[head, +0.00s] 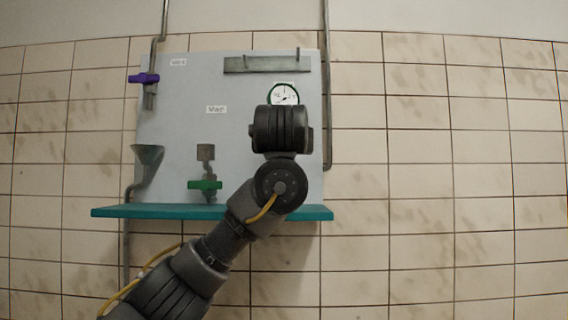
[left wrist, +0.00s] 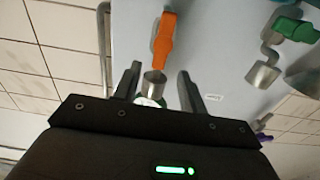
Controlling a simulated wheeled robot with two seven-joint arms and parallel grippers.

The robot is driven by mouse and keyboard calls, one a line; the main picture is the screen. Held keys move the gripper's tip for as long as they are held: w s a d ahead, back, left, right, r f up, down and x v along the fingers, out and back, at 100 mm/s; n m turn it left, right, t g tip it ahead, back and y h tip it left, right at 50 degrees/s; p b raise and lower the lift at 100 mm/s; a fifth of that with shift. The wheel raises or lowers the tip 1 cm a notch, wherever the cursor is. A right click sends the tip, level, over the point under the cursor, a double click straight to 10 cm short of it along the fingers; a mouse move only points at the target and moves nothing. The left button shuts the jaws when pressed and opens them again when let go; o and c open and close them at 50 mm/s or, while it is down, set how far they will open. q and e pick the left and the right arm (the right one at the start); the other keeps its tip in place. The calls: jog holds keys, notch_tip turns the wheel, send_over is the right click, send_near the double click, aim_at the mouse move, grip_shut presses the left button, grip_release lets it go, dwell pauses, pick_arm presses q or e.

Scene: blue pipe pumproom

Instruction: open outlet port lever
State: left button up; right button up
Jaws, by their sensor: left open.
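An orange lever (left wrist: 163,40) shows in the left wrist view, on a short metal pipe end (left wrist: 153,84). My left gripper (left wrist: 159,70) is open, with one finger on each side of the pipe end and the orange lever just beyond the fingertips. I see no grip on either. In the head view my left arm hides the orange lever and the gripper's fingers. A purple lever (head: 144,78) is at the panel's upper left, and a green lever (head: 205,185) sits low near the shelf. I cannot tell from the labels which lever is the outlet port's. My right gripper is not in view.
A pale panel (head: 185,125) on the tiled wall carries a round gauge (head: 284,94), a metal bar (head: 268,65) and a funnel (head: 148,160). A teal shelf (head: 120,212) runs along its bottom. A vertical pipe (head: 327,100) borders its right side; the wall beyond is clear.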

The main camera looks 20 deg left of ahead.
pick_arm(q)
jog(key=b+v, duration=0.2)
jog(key=v, duration=0.2)
jog(key=shift+s+d, duration=0.1)
jog(key=shift+s, duration=0.25)
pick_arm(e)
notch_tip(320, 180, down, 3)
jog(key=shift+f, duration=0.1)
